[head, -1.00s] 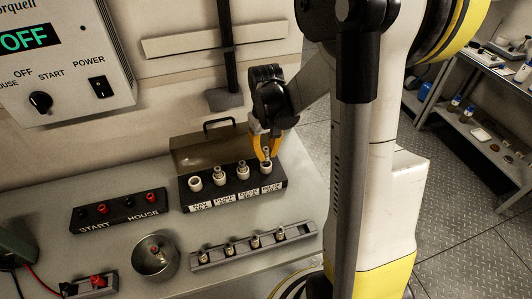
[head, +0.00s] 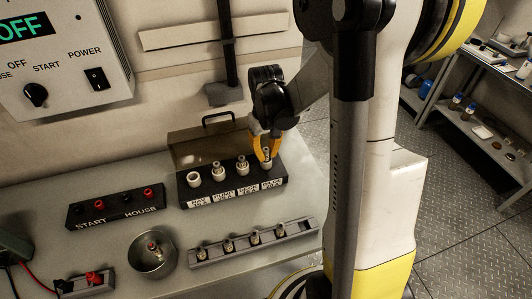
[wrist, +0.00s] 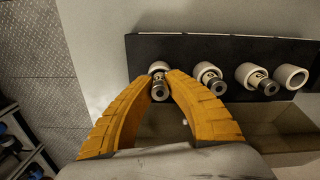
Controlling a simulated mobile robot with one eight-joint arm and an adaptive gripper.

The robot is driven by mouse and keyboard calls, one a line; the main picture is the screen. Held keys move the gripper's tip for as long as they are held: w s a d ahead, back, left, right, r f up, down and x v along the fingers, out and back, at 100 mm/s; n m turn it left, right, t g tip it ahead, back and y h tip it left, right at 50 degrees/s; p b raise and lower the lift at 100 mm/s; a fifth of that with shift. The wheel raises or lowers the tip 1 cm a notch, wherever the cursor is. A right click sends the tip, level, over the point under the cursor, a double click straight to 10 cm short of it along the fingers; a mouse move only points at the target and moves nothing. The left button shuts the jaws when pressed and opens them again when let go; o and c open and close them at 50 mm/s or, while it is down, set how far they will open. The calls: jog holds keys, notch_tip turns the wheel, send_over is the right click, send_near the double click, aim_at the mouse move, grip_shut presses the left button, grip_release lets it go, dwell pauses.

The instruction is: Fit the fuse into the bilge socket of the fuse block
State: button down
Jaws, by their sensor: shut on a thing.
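The black fuse block (head: 232,192) has a row of white sockets with labels too small to read surely, so I cannot tell which is bilge. The far-left socket (head: 193,180) is empty; the two middle sockets (head: 214,174) hold fuses. My gripper (head: 266,159) points down at the far-right socket (head: 266,165), shut on a metal fuse (wrist: 159,91). In the wrist view my gripper (wrist: 163,78) has its tips on either side of this fuse, by the socket rim (wrist: 158,66). The fuse lines up with the socket; how deep it sits, I cannot tell.
A grey rack (head: 270,242) holds several fuses in front of the block. A round metal dish (head: 152,255) holds a small part. A START/HOUSE terminal strip (head: 115,205) is at left.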

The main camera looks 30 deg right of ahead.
aim_at(266, 149)
jog(key=shift+f+b, duration=0.45)
jog(key=shift+f, duration=0.15)
jog(key=c, duration=1.4)
grip_release()
notch_tip(266, 149, up, 12)
jog(key=shift+r, duration=0.1)
jog(key=s+a+r+t, duration=0.1)
jog(key=s+a+t, duration=0.1)
jog(key=s+a, duration=0.1)
jog(key=s+a+r+t, duration=0.1)
jog(key=s+a+t, duration=0.1)
jog(key=s+a, duration=0.2)
jog(key=s+a+r+n+t, duration=0.1)
jog(key=s+a+t, duration=0.2)
jog(key=a, duration=0.3)
jog(key=shift+s+a+r, duration=0.15)
jog(key=shift+s+a, duration=0.1)
jog(key=shift+s, duration=0.15)
